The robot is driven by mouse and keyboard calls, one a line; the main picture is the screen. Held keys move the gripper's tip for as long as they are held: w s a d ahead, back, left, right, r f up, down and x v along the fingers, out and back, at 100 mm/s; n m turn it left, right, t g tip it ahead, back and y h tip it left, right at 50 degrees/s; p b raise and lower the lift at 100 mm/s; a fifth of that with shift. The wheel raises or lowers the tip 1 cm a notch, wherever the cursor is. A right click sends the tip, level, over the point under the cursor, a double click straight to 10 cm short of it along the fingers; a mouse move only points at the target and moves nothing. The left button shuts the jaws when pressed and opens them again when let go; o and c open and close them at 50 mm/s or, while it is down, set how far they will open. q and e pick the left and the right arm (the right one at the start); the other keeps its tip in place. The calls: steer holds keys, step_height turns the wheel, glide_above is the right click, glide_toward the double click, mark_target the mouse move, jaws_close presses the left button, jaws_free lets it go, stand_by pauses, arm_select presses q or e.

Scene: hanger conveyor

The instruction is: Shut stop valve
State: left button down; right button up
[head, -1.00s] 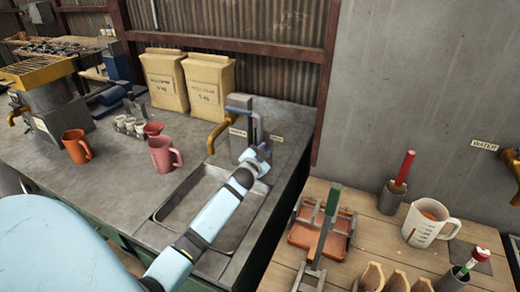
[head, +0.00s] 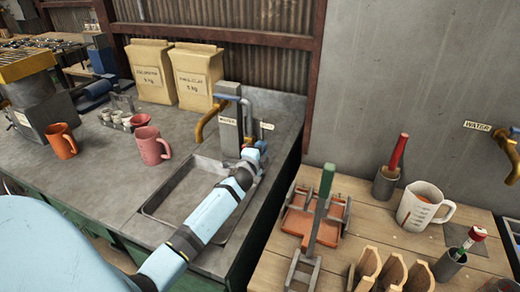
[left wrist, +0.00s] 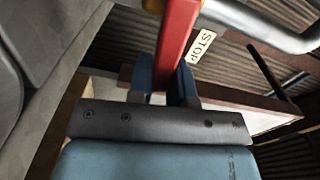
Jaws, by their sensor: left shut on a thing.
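The stop valve's red lever (left wrist: 178,40) runs up between the fingers of my left gripper (left wrist: 163,85) in the left wrist view, and the gripper is shut on it. A pale STOP label (left wrist: 202,46) is just beside the lever. In the head view my left gripper (head: 255,156) is at the right side of the sink's tap post (head: 230,135), and it hides the lever. A small label (head: 267,126) is on the wall above it. The valve's body cannot be made out. My right gripper is in neither view.
The tap has a brass spout (head: 205,120) labelled WATER. A sink (head: 160,211) lies below my left forearm. Mugs (head: 151,147) and paper sacks (head: 150,70) stand to the left. A wooden bench (head: 265,265) with a press and a jug (head: 423,207) is at right.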

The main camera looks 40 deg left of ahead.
arm_select(q)
steer(key=shift+f+m, duration=0.35)
steer(key=shift+m, duration=0.05)
steer(key=c, duration=1)
jaws_free()
steer(key=shift+c, duration=0.2)
steer(key=shift+r, duration=0.1)
steer(key=shift+s+d, duration=0.1)
steer(key=shift+s, duration=0.05)
steer(key=v, duration=1.3)
steer(key=shift+s+b, duration=0.3)
steer(key=shift+b, duration=0.15)
